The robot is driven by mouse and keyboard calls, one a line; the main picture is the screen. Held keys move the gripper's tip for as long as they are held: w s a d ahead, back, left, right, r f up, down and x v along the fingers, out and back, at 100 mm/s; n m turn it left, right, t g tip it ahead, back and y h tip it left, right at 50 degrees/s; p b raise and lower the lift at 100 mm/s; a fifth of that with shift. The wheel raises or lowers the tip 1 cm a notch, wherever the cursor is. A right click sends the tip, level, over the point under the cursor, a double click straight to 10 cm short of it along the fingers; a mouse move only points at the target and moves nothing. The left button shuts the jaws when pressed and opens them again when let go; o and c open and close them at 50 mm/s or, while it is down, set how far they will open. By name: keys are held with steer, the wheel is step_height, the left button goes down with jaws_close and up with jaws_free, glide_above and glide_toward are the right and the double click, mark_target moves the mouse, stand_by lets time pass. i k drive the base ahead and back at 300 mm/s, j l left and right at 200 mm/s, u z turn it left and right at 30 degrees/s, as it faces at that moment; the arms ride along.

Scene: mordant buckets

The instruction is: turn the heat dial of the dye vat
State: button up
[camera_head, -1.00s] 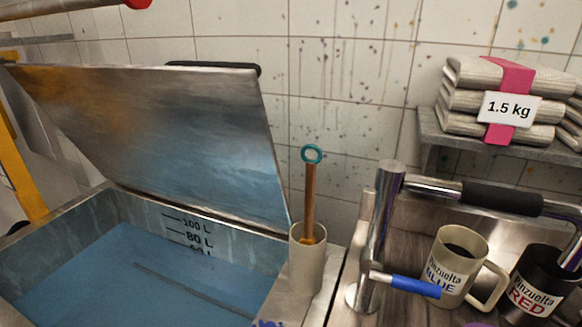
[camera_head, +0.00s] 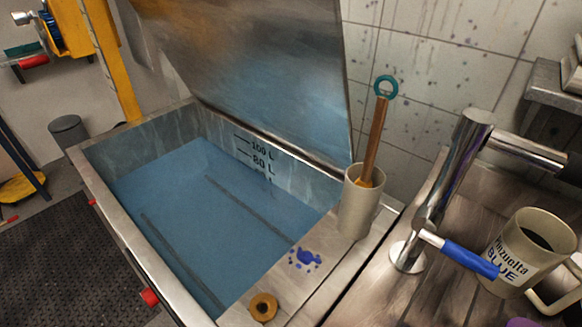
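The dye vat (camera_head: 158,271) is an open metal tank holding blue liquid, with litre marks on its inner back wall. Its metal lid (camera_head: 262,70) is raised at the back. A round brass-coloured piece with a dark centre (camera_head: 263,307) sits on the vat's right rim near the bottom edge. A red knob-like part (camera_head: 149,296) sticks out from the vat's near left side. I cannot tell which of these is the heat dial, and no dial markings are legible. My gripper is not in view.
A beige holder (camera_head: 360,204) with a wooden-handled tool (camera_head: 375,140) stands on the rim beside a blue stain. A metal tap-like post with a blue lever (camera_head: 458,258) and a beige mug (camera_head: 528,250) stand at right. Dark floor matting (camera_head: 60,262) lies clear at left.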

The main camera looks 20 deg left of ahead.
mark_target(147, 296)
steer(key=u, duration=1.45)
